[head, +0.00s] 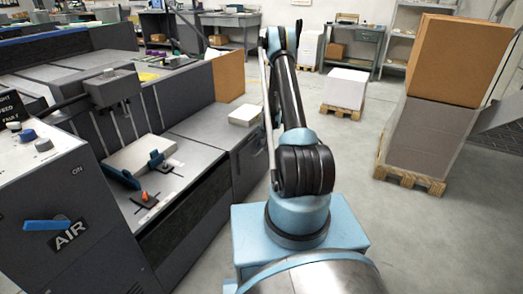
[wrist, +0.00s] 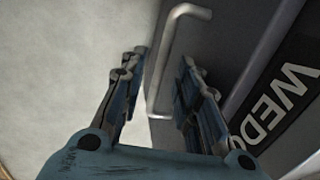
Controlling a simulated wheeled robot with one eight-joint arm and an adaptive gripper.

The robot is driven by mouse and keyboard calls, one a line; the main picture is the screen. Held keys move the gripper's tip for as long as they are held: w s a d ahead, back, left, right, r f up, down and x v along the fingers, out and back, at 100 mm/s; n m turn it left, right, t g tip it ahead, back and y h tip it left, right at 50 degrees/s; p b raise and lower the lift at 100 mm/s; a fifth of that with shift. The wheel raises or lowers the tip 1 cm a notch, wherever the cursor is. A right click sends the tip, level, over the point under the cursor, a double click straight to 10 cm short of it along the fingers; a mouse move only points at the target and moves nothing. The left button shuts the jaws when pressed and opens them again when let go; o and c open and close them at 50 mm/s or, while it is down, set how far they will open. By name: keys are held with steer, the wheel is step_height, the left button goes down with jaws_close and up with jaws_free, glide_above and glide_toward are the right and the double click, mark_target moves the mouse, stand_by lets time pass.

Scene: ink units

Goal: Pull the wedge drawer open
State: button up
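The drawer front (wrist: 222,35) is dark grey in the wrist view and carries a black label (wrist: 284,95) with white letters reading "WED", the rest cut off. Its pale bar handle (wrist: 161,68) runs between the two fingers of my gripper (wrist: 163,57). The gripper is open, one finger on each side of the handle. I see gaps between handle and fingers, but cannot tell the depth. In the head view my arm reaches away beside the dark grey cabinet (head: 247,163); the gripper and handle are hidden there.
The long grey machine (head: 185,215) stands on the left, with a pale block on the cabinet top. A pallet with stacked boxes (head: 428,130) stands right. A smaller white stack (head: 345,89) on a pallet is farther back. Floor between arm and right-hand pallet is clear.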

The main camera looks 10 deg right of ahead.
steer(key=shift+f, duration=0.35)
jaws_close()
